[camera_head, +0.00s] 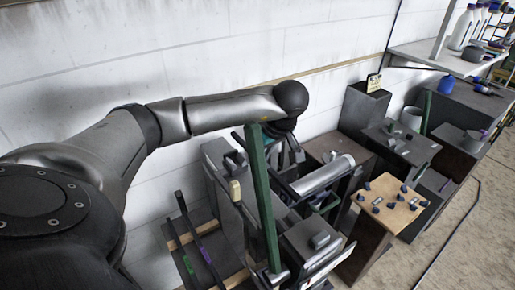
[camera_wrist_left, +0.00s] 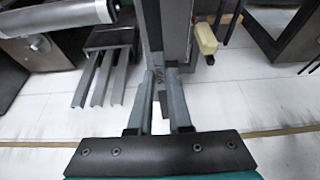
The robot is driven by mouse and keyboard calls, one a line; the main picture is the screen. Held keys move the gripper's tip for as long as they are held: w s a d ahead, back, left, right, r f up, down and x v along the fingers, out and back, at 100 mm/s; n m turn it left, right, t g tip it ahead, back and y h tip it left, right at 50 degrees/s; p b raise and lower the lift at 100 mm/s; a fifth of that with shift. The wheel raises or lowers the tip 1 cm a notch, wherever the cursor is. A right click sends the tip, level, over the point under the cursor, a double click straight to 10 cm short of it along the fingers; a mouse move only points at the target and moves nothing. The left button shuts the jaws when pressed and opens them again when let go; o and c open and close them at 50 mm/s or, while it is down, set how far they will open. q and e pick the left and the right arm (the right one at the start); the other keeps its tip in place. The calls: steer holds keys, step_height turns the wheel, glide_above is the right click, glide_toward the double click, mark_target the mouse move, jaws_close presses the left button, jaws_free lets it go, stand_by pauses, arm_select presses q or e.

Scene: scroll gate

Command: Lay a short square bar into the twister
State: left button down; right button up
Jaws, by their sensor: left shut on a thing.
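My left arm reaches in from the left in the head view, and its gripper (camera_head: 285,140) points down near the wall. In the wrist view the two grey fingers (camera_wrist_left: 161,100) are closed around a grey square bar (camera_wrist_left: 152,25) that runs up the picture between them. Its far end is hard to make out against the grey column behind it. I cannot tell for sure which of the grey machines is the twister; a grey machine with a block on top (camera_head: 311,240) stands right of the green post. My right gripper is in neither view.
A tall green post (camera_head: 262,200) stands in front of my gripper. A silver cylinder (camera_head: 323,174) lies to its right. A rack (camera_head: 205,245) with dark bars is at lower left. A wooden-topped stand (camera_head: 391,203) holds several small dark parts. Open floor lies at lower right.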

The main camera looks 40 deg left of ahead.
arm_select(q)
steer(key=f+b, duration=0.1)
steer(key=s+f+b, duration=0.1)
steer(key=f, duration=0.3)
steer(key=shift+s+d+f+b, duration=0.2)
steer(key=shift+s+d+b, duration=0.05)
steer(key=shift+d+b, duration=0.15)
steer(key=shift+f+b, duration=1.05)
steer(key=shift+f, duration=0.25)
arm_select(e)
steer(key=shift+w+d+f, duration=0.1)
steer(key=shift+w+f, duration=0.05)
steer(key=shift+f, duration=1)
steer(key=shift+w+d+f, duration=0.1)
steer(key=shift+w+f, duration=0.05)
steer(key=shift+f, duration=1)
arm_select(q)
steer(key=shift+f+b, duration=0.25)
steer(key=shift+b, duration=0.05)
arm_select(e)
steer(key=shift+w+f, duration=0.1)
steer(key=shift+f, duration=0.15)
arm_select(q)
steer(key=c, duration=0.8)
jaws_free()
steer(key=shift+o, duration=0.2)
steer(key=shift+f, duration=0.1)
